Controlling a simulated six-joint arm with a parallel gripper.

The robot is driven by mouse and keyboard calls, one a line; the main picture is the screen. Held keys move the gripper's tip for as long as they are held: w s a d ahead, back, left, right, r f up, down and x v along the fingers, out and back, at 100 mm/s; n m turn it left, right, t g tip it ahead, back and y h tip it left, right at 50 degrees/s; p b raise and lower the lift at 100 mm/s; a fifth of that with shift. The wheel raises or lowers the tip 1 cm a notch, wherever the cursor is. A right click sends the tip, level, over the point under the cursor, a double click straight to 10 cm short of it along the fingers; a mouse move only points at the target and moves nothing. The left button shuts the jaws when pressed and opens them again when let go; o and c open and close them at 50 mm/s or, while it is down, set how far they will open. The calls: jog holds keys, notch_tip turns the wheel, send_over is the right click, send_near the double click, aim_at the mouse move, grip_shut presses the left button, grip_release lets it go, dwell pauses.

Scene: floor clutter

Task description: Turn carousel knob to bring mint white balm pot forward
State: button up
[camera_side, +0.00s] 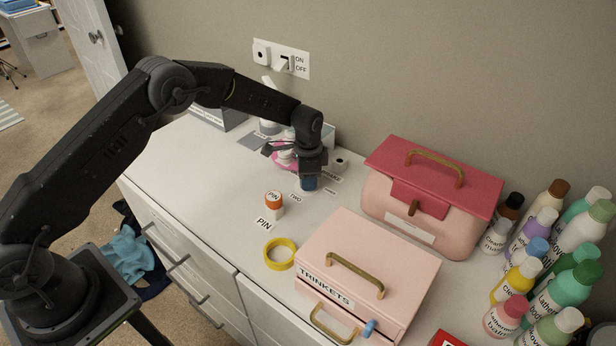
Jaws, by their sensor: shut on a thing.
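The carousel (278,165) shows as a pink disc on the white dresser top near the wall, with pale pots on it. My gripper and wrist cover its right side. My gripper (310,174) points down at the carousel's front right and is shut on a small blue piece (308,184), which looks like the carousel knob. The fingers hide most of it. I cannot tell which pale pot is the mint white balm pot; they are small and partly hidden.
An orange-and-white PIN pot (273,203) and a yellow ring (280,254) stand in front. A pink TRINKETS box (370,262), a red-lidded case (431,190) and several bottles (547,262) fill the right. A wall switch (284,62) is behind.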

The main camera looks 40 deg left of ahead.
jog(key=shift+r, duration=0.1)
jog(key=o, duration=0.9)
jog(key=shift+o, duration=0.2)
notch_tip(320, 180, up, 14)
